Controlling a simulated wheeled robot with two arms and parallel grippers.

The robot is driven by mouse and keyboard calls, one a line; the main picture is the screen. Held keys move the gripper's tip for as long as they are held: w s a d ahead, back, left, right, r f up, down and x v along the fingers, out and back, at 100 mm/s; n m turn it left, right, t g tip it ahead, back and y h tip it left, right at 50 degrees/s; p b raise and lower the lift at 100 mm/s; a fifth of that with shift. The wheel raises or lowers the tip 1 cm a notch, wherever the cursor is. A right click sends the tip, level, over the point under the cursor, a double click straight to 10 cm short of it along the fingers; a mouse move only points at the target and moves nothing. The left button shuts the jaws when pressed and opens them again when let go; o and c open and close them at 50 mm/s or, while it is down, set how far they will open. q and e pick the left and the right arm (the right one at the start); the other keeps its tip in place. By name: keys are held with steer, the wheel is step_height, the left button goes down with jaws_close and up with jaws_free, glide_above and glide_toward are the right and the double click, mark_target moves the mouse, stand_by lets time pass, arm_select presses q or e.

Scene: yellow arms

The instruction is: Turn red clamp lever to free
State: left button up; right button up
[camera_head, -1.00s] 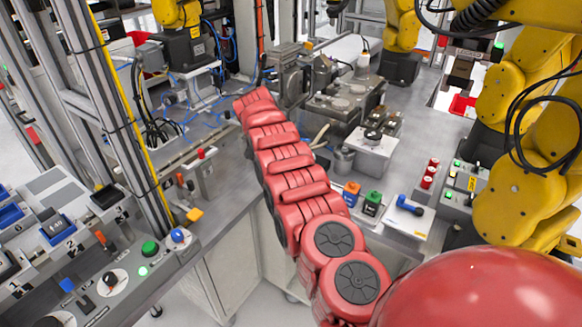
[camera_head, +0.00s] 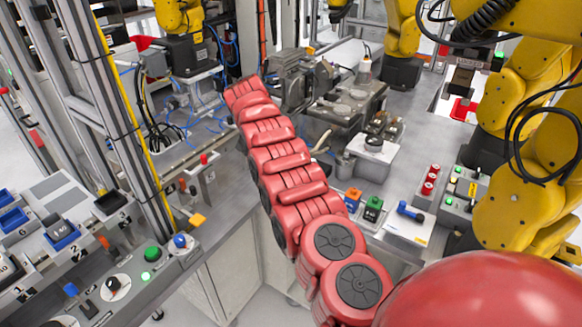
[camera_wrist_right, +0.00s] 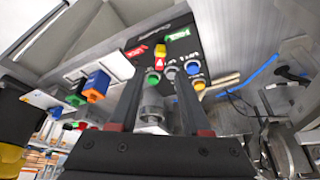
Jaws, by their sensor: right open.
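In the right wrist view, a dark panel carries a red LOCK tag (camera_wrist_right: 137,52) and a green FREE tag (camera_wrist_right: 178,34). A grey metal cylinder (camera_wrist_right: 152,104) shows between the fingers. In the head view my red right arm reaches to the upper left and its gripper is hidden. My left gripper is not in view.
Blue and green blocks (camera_wrist_right: 97,84) are left of the fingers in the wrist view. Green (camera_wrist_right: 153,78) and yellow (camera_wrist_right: 198,85) buttons lie near the fingertips. In the head view, yellow robot arms (camera_head: 515,190) stand at right and metal fixtures (camera_head: 290,80) behind my arm.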

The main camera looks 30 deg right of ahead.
steer(key=p+v, duration=0.8)
steer(key=v, duration=0.3)
steer(key=shift+r, duration=0.35)
steer(key=shift+a, duration=0.15)
